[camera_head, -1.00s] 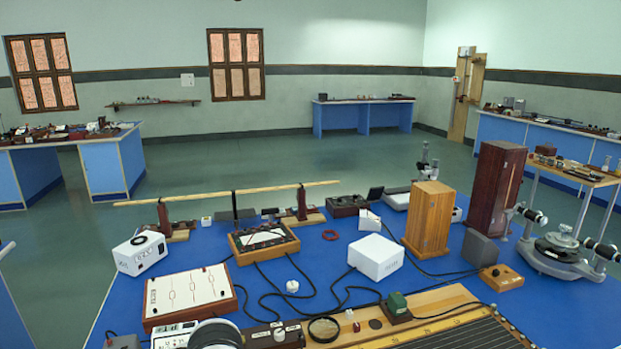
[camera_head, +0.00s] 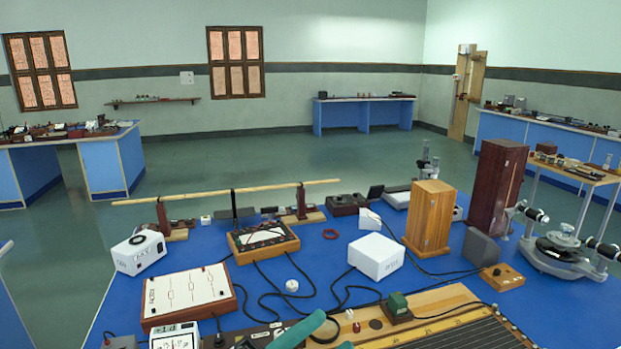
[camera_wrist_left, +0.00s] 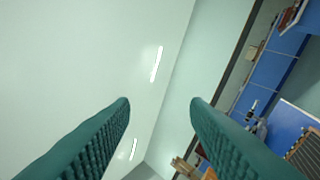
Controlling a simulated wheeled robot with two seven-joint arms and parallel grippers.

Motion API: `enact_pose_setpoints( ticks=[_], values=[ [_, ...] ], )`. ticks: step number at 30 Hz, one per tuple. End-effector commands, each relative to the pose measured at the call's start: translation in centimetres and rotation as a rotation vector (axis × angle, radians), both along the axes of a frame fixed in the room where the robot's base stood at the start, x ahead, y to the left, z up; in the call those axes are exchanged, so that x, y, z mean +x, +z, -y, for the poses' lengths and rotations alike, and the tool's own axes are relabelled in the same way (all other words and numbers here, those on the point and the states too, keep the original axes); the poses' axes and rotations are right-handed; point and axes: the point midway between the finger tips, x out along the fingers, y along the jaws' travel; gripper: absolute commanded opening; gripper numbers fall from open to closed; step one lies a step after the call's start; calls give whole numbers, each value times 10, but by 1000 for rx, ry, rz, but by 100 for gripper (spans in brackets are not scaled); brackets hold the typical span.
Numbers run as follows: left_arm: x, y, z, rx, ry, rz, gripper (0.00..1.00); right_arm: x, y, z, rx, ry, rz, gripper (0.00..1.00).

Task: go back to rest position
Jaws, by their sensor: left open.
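My left gripper (camera_head: 333,332) shows at the bottom edge of the head view, just below the middle, with only its green finger ends in the picture. It appears in front of the near edge of the blue bench (camera_head: 335,275). In the left wrist view its two ribbed green fingers (camera_wrist_left: 160,103) are wide apart with nothing between them. Behind them are the pale ceiling and wall, with the room tilted. My right gripper is in neither view.
The bench holds a white box (camera_head: 375,257), a wooden case (camera_head: 430,218), a white panel (camera_head: 188,296), a long wooden board (camera_head: 455,305) and cables. A spectrometer (camera_head: 565,252) stands at the right. The floor beyond is clear.

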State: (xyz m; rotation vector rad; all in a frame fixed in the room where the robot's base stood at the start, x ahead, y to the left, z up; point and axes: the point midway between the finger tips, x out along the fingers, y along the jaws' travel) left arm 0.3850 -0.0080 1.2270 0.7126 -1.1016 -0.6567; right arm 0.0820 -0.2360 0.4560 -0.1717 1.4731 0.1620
Motion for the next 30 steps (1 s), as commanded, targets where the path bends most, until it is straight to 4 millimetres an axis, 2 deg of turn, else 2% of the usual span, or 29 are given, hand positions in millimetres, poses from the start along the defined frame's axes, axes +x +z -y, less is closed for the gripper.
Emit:
enact_pose_setpoints(
  ticks=[2, 5, 8, 11, 12, 14, 15, 18, 21, 24, 30],
  values=[
    [28, -4, -34, -143, 156, -167, 42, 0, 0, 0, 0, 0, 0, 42],
    [58, -28, -80, -276, 354, -397, 42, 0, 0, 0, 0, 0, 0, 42],
    [76, -73, -124, -360, 550, -652, 42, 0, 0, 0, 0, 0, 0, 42],
    [76, -133, -162, -395, 729, -930, 42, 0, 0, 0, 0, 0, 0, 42],
    [69, -159, -175, -395, 794, -1046, 42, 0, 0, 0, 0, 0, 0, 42],
    [54, -198, -190, -381, 881, -1220, 42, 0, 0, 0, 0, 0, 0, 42],
    [42, -221, -198, -364, 929, -1330, 42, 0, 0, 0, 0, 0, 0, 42],
    [7, -267, -209, -308, 1012, -1563, 42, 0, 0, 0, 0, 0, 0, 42],
    [-28, -298, -214, -243, 1059, -1752, 42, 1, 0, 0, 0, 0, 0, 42],
    [-61, -321, -216, -175, 1085, -1913, 42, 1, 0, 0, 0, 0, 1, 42],
    [-127, -348, -214, -27, 1095, -2195, 42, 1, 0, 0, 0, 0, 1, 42]
  ],
)
